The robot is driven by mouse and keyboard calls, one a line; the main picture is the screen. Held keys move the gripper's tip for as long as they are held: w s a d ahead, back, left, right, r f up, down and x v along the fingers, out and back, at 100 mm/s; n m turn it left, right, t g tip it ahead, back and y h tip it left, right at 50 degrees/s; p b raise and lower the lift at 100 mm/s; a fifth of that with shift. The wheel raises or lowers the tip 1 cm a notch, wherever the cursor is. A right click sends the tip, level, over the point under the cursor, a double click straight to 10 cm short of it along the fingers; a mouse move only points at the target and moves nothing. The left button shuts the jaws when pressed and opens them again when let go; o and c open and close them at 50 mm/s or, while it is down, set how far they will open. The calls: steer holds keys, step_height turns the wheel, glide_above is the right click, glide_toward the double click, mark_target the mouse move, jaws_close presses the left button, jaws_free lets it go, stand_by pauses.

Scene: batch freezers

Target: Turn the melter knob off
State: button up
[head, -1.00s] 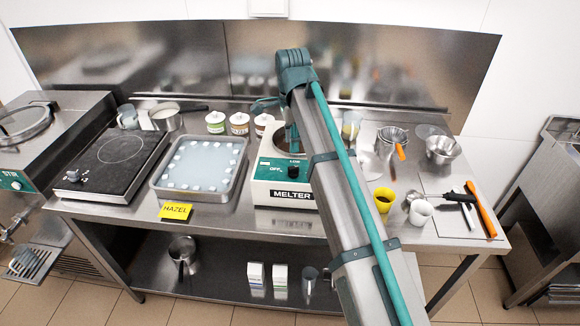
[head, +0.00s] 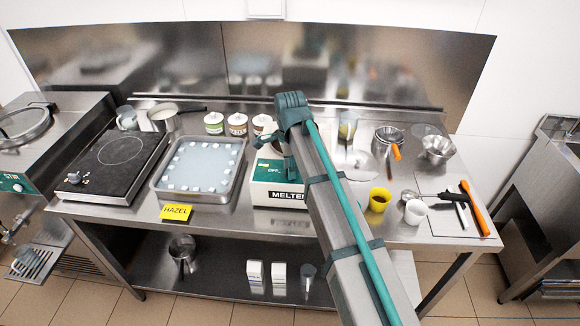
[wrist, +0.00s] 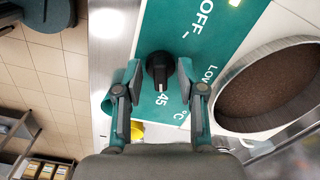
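The melter (head: 262,196) is a white box with a teal front panel on the steel table, partly hidden by my arm in the head view. Its black round knob (wrist: 160,67) shows in the wrist view, with a white pointer line towards the "45" mark. The "OFF" mark lies up and to the right of the knob there. My gripper (wrist: 160,75) is open, with one finger on each side of the knob. Small gaps seem to show between fingers and knob; contact is not clear. In the head view my arm hides the knob and fingertips.
The melter's round pot (wrist: 268,88) holds a brown mass beside the right finger. A tray (head: 200,195) with white pieces and a yellow HAZEL card (head: 176,212) stand left of the melter. Yellow (head: 379,199) and white cups (head: 415,211) stand to its right.

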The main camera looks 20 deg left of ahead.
steer(key=shift+c, duration=0.3)
jaws_close()
